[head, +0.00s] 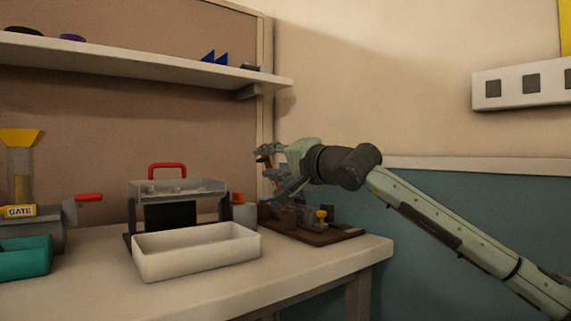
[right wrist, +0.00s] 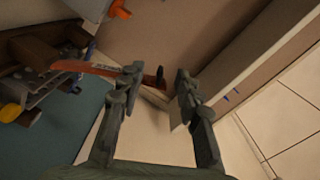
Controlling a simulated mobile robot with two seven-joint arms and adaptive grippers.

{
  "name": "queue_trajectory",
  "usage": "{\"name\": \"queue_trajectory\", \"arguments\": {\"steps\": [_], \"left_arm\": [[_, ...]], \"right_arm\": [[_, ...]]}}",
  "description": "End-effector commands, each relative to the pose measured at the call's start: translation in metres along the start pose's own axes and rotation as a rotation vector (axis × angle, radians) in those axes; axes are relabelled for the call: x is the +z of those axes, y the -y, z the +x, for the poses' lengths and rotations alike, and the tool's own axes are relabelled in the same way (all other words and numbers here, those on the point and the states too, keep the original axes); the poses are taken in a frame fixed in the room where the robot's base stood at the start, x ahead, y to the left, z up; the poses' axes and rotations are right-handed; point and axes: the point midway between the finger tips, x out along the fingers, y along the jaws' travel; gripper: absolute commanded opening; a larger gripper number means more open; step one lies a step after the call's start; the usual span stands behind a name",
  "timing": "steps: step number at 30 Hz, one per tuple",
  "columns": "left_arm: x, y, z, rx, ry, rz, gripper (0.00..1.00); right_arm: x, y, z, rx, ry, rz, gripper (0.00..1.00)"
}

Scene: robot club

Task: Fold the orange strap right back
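The orange strap (right wrist: 83,68) shows in the right wrist view as a thin orange-red band running from the left to behind my gripper's left finger. A small dark piece (right wrist: 160,77) shows between the fingers; I cannot tell whether it is the strap's end. In the head view only a bit of orange (head: 263,158) shows beside the fingers. My right gripper (head: 270,167) is above the brown fixture board (head: 335,235) at the table's right end. Its fingers (right wrist: 158,82) are apart, so it is open. My left gripper is not in view.
A white tray (head: 195,268) stands at the table's front, before a clear-topped box with a red handle (head: 168,165). A yellow knob (head: 321,214) stands on the board. A teal bin (head: 25,258) and a gate machine (head: 20,210) are at left. A shelf (head: 130,62) hangs above.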

Motion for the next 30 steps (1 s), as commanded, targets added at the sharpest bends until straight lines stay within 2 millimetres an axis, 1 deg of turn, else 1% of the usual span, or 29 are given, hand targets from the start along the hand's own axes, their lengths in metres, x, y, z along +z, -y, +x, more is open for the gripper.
{"name": "queue_trajectory", "arguments": {"steps": [1, 6, 9, 13, 18, 30], "left_arm": [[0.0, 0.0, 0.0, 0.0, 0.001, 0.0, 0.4], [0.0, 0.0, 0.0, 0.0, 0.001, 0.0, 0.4], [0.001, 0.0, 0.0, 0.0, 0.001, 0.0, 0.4], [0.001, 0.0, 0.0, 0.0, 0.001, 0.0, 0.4], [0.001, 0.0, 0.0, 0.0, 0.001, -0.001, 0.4], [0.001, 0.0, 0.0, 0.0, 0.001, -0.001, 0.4]], "right_arm": [[-0.001, -0.001, -0.011, 0.0, -0.002, -0.004, 0.34], [-0.001, -0.001, -0.049, 0.0, -0.002, -0.003, 0.34], [-0.001, -0.001, -0.068, 0.0, -0.002, -0.003, 0.34], [0.0, 0.0, -0.086, 0.001, -0.001, -0.002, 0.34], [0.001, 0.0, -0.097, 0.0, 0.001, -0.001, 0.34], [0.001, 0.0, -0.098, 0.0, 0.0, -0.001, 0.34]]}}
